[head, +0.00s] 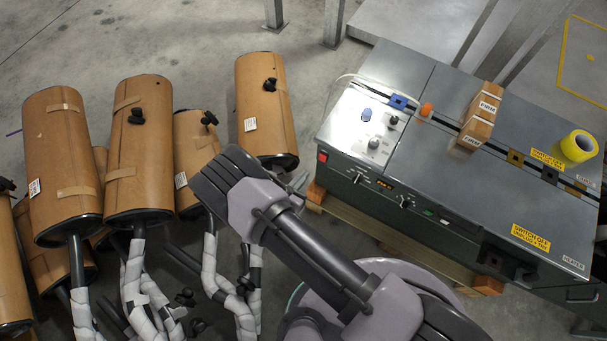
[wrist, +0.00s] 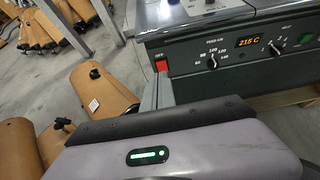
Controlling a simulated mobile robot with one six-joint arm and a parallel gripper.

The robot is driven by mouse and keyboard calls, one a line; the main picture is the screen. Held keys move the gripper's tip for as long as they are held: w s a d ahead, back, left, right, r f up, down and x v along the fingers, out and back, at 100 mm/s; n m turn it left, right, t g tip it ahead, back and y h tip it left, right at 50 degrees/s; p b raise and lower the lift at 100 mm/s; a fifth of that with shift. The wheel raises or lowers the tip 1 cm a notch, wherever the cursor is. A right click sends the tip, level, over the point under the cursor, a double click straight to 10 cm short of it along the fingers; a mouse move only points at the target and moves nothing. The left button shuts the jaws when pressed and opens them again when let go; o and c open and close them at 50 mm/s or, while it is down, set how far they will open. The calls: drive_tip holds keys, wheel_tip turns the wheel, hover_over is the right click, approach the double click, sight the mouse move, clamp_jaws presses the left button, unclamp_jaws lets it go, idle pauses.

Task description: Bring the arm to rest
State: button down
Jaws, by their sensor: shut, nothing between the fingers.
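My arm (head: 318,252) reaches up from the bottom of the head view, bent, with its dark wrist end between the mufflers and the grey machine. My gripper (wrist: 159,80) shows in the wrist view as narrow grey fingers sticking out past the dark edge of my wrist. The fingers are together with nothing held. In the head view my own wrist hides most of the gripper. The fingers point toward the machine's front panel, near its red switch (wrist: 162,66); I cannot tell the gap.
Several brown-wrapped mufflers (head: 140,165) with wrapped pipes stand at the left, one (head: 263,100) close behind my wrist. Bare floor (head: 190,35) lies behind the mufflers.

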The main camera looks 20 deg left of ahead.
drive_tip(key=w+d+r+m+g+h, duration=0.1)
drive_tip(key=w+d+r+m+h, duration=0.2)
drive_tip(key=r, duration=0.4)
drive_tip(key=w+d+r+m+g+h, duration=0.1)
drive_tip(key=w+d+r+m+h, duration=0.2)
drive_tip(key=r+m, duration=0.35)
drive_tip(key=w+d+r+m+g+b, duration=0.2)
drive_tip(key=d+r+m+g, duration=0.3)
drive_tip(key=d+r+m, duration=0.6)
drive_tip(key=s+d+r+m+g+y, duration=0.1)
drive_tip(key=s+d+r+m+g, duration=0.15)
drive_tip(key=d+r, duration=0.25)
drive_tip(key=s+d+r+m+g+y, duration=0.1)
drive_tip(key=s+d+r+m, duration=0.3)
drive_tip(key=d+r, duration=0.15)
drive_tip(key=s+r+m+t+y+b, duration=0.1)
drive_tip(key=s+r+m+t+y, duration=0.2)
drive_tip(key=s+r+m+y, duration=0.4)
drive_tip(key=s+r+m, duration=0.3)
drive_tip(key=m, duration=0.2)
drive_tip(key=shift+s+d+t, duration=0.15)
drive_tip(key=shift+s+t, duration=0.15)
drive_tip(key=shift+t, duration=0.05)
